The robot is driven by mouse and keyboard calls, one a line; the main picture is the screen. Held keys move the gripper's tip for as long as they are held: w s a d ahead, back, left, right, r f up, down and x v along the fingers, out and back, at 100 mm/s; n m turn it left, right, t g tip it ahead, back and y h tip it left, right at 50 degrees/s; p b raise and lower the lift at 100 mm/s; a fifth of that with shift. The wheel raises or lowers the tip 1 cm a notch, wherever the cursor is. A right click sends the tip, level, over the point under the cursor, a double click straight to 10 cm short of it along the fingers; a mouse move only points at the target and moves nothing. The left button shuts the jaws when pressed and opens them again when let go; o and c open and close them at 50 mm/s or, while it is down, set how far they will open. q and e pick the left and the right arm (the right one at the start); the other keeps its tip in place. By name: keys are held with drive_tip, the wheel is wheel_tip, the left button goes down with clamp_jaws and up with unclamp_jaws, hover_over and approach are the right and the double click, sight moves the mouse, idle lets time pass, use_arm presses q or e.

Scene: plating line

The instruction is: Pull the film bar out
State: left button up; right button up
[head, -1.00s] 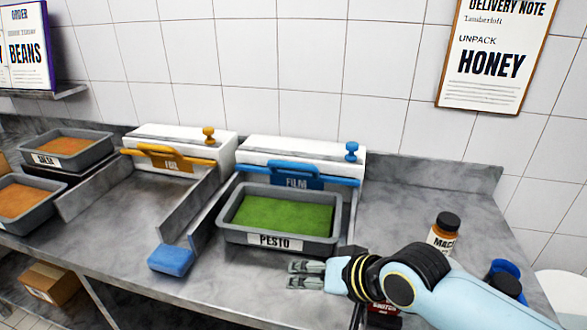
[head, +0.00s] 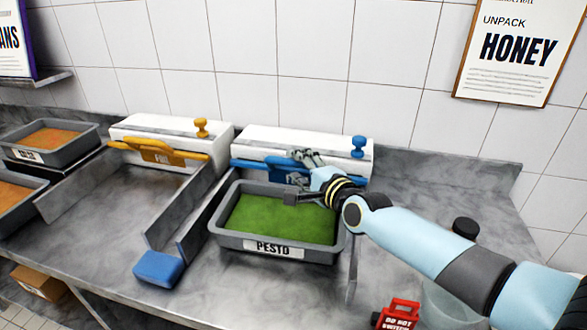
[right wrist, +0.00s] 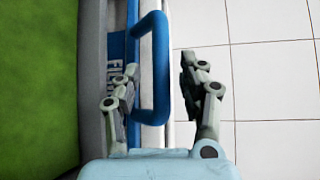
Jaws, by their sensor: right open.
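The blue film bar (head: 250,165) runs along the front of the right-hand white dispenser (head: 315,143), behind the pesto tray. Its middle and right part are largely hidden by my right gripper (head: 298,177). In the right wrist view its looped blue handle (right wrist: 161,100) and FILM label (right wrist: 115,78) show. My right gripper is open, and it also shows in the right wrist view (right wrist: 160,68). There the handle loop appears between its two fingers, with no clear contact. My left gripper is out of view.
The grey pesto tray (head: 273,254) with green filling sits in front of the film dispenser. A second dispenser with an orange foil bar (head: 155,151) stands to the left.

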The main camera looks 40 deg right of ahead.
drive_tip(key=shift+w+f+b, duration=0.2)
drive_tip(key=shift+w+b, duration=0.25)
drive_tip(key=shift+w, duration=0.8)
clamp_jaws()
